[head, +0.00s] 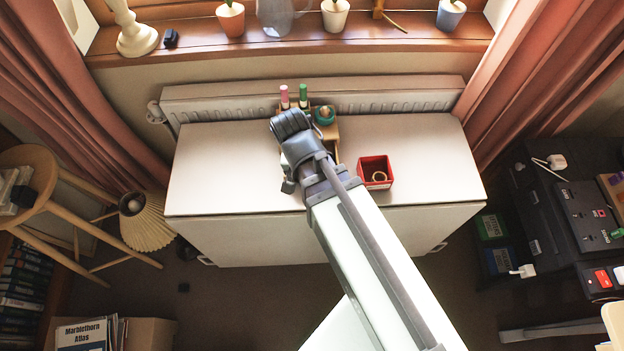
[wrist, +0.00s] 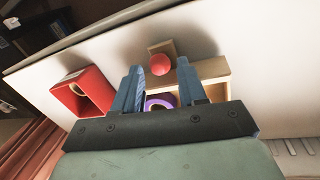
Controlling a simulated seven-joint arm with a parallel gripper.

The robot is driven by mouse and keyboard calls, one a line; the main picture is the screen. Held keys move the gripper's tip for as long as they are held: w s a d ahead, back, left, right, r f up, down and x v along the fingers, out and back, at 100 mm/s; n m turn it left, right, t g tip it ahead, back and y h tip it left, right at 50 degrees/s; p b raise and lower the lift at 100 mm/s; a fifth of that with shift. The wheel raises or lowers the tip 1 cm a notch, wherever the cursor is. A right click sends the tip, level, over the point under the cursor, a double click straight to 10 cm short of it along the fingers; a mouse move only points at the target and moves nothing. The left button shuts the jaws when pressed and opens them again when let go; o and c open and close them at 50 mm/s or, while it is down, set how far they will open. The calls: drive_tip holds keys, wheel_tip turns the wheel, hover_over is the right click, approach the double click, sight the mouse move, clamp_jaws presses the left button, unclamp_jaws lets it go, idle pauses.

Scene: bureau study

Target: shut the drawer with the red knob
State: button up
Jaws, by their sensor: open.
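A small wooden drawer unit (head: 330,133) stands on the white desk top in the head view, largely hidden by my arm. In the wrist view its pale wooden frame (wrist: 210,70) shows beyond my fingers. A round red knob (wrist: 160,64) shows there beside a small wooden panel (wrist: 155,47). I cannot tell how far its drawer stands out. My gripper (wrist: 159,72) is open and empty, its two blue-grey fingers on either side of the knob in the picture. Whether they touch anything is unclear. A purple ring-like thing (wrist: 160,101) shows between the fingers.
A red open box (head: 376,181) holding a ring stands to the right of my gripper in the head view. Pink (head: 284,97) and green (head: 303,95) markers and a teal item (head: 324,115) are by the unit. The desk top (head: 220,165) is clear to the left.

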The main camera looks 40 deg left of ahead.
drive_tip(key=shift+w+d+f, duration=0.1)
drive_tip(key=shift+d+f, duration=0.05)
drive_tip(key=shift+f, duration=0.8)
drive_tip(key=shift+c, duration=0.2)
clamp_jaws()
